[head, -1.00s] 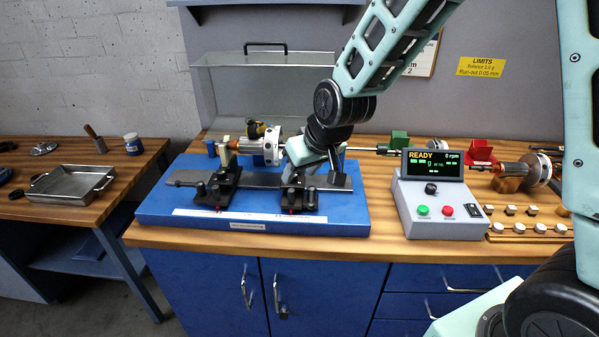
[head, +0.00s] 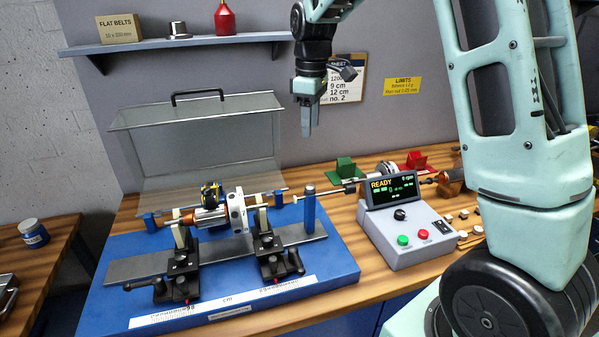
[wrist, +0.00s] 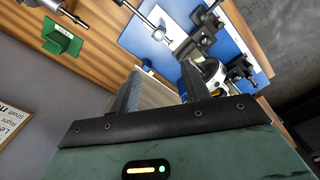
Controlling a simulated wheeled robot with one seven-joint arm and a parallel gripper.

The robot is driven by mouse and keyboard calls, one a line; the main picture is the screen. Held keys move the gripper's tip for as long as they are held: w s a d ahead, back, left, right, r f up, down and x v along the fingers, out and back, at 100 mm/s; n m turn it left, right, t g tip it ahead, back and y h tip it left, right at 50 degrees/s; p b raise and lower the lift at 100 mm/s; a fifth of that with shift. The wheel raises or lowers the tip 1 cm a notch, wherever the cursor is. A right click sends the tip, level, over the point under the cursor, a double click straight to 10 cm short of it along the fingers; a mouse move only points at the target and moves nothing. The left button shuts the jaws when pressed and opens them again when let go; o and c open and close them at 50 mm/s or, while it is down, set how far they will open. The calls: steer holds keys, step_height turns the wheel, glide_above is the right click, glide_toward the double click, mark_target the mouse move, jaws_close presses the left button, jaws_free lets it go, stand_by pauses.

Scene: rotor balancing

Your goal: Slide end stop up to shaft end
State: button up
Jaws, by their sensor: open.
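A blue upright post (head: 309,212), which looks like the end stop, stands near the right end of the blue base (head: 335,272). The rotor, with copper winding and a pale disc (head: 237,212), rests across two black stands. A thin rod with a pale tip (head: 296,200) shows beside the post; whether it touches the post, I cannot tell. My gripper (head: 309,132) hangs above and behind the post, pointing down, clear of the rig. In the wrist view its fingers (wrist: 160,76) are apart with nothing held between them. The rotor (wrist: 208,70) also shows there beyond the fingers.
A clear cover with a black handle (head: 198,94) stands behind the rig. The control box (head: 405,225) reads READY at right. A shelf (head: 190,42) hangs above. A scale strip (head: 225,305) lines the base's front.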

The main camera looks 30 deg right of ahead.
steer(key=p, duration=0.5)
glide_toward(310, 186)
step_height(310, 186, down, 8)
steer(key=shift+f, duration=0.2)
jaws_close()
